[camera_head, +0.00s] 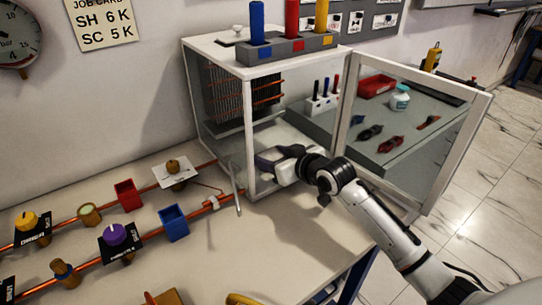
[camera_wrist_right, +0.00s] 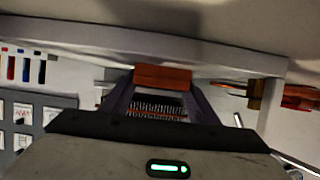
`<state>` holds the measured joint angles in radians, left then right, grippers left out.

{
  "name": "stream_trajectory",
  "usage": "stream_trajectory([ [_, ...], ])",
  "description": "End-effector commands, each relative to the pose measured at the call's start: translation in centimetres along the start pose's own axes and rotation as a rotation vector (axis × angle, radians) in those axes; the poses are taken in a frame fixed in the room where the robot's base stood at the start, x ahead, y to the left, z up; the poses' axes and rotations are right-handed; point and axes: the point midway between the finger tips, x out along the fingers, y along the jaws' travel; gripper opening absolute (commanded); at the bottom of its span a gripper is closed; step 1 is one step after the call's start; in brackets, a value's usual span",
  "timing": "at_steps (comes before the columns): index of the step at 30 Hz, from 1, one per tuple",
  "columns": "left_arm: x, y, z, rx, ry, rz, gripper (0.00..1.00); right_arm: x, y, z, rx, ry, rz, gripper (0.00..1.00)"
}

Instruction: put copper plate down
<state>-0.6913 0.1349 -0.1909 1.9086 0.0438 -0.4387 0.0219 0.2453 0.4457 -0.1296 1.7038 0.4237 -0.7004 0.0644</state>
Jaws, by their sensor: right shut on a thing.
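My right gripper (camera_head: 264,160) is at the open front of the white glass-sided cabinet (camera_head: 222,55), low down near its front left post. I cannot tell how far inside it is. In the right wrist view, the orange-brown copper plate (camera_wrist_right: 163,77) sits between the tips of the two dark fingers, which are shut on it. The plate is hidden or too small to make out in the head view. A dark finned block with copper tubes (camera_head: 232,98) is inside the cabinet, at its left side. My left gripper is not in view.
The cabinet's glass door (camera_head: 483,120) stands open to the right of my right arm. Blue, red and yellow cylinders stand in a grey rack (camera_head: 292,48) on the cabinet roof. A red cup (camera_head: 128,195), a blue cup (camera_head: 174,223) and copper pipes with knobs occupy the left bench.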

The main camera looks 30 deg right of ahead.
Motion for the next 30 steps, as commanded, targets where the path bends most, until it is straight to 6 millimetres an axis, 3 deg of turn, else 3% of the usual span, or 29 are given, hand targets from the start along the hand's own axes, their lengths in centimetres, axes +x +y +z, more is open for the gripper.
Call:
stream_trajectory([
  [7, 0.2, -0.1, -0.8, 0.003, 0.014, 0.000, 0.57, 0.0, 0.0, -0.1, -0.001, 0.006, 0.000, 0.20],
  [8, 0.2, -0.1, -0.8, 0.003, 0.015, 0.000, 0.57, 0.1, 0.0, 0.2, 0.000, 0.000, 0.000, 0.56],
  [11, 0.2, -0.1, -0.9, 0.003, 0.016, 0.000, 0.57, 0.1, 0.0, 0.1, 0.000, 0.000, 0.000, 0.73],
  [22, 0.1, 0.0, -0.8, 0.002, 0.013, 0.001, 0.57, -0.2, 0.0, -0.1, -0.001, 0.001, 0.000, 0.73],
  [26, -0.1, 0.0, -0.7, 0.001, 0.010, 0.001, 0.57, -1.7, 0.0, -0.1, -0.002, 0.000, -0.001, 0.73],
  [30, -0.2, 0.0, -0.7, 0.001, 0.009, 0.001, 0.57, -4.6, 0.0, 0.0, -0.003, 0.000, 0.000, 0.73],
])
